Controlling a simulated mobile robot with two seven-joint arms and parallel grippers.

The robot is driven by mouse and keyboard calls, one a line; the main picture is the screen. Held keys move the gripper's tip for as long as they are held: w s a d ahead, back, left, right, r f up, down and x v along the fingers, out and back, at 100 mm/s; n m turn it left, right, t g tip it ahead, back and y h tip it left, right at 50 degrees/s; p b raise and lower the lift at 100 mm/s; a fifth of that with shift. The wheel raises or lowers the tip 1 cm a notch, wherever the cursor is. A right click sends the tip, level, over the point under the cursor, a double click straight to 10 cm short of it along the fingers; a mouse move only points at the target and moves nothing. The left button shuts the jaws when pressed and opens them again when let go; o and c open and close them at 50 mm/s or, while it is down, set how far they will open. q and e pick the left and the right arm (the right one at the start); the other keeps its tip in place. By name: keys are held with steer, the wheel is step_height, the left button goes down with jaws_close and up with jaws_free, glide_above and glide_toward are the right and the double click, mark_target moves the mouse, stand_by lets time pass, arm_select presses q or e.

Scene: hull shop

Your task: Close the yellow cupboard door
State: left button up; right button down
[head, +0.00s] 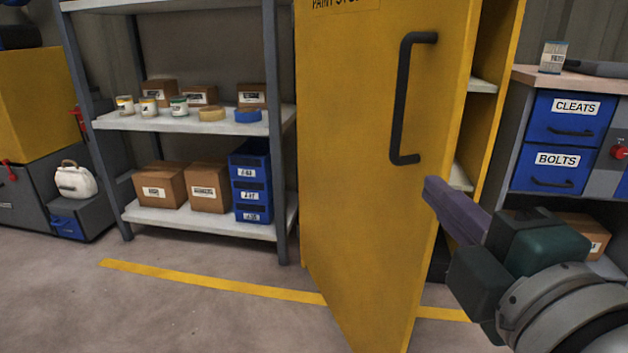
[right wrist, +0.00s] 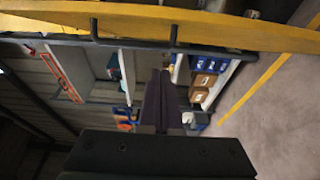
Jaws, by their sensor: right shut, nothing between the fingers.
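The yellow cupboard door (head: 350,170) stands open in the head view, with its free edge swung out toward me. A black bar handle (head: 401,100) is on its face near that edge. Part of the cupboard's inside and its shelves (head: 484,86) show to the right of the door. My right gripper (head: 432,188) is shut and empty, with its fingertips beside the door's free edge, below the handle. I cannot tell whether they touch it. In the right wrist view the shut fingers (right wrist: 165,80) lie below the yellow door (right wrist: 230,28), seen nearly edge-on. My left gripper is not in view.
A grey shelf rack (head: 200,121) with boxes, tins and blue bins stands left of the door. A workbench with blue drawers (head: 556,170) stands at the right. A yellow line (head: 215,284) crosses the floor. The floor at front left is clear.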

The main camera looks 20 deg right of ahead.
mark_target(429, 155)
steer(key=p+x, duration=0.1)
steer(key=x, duration=0.9)
steer(key=d, duration=0.3)
steer(key=shift+d, duration=0.45)
steer(key=shift+d+f, duration=0.1)
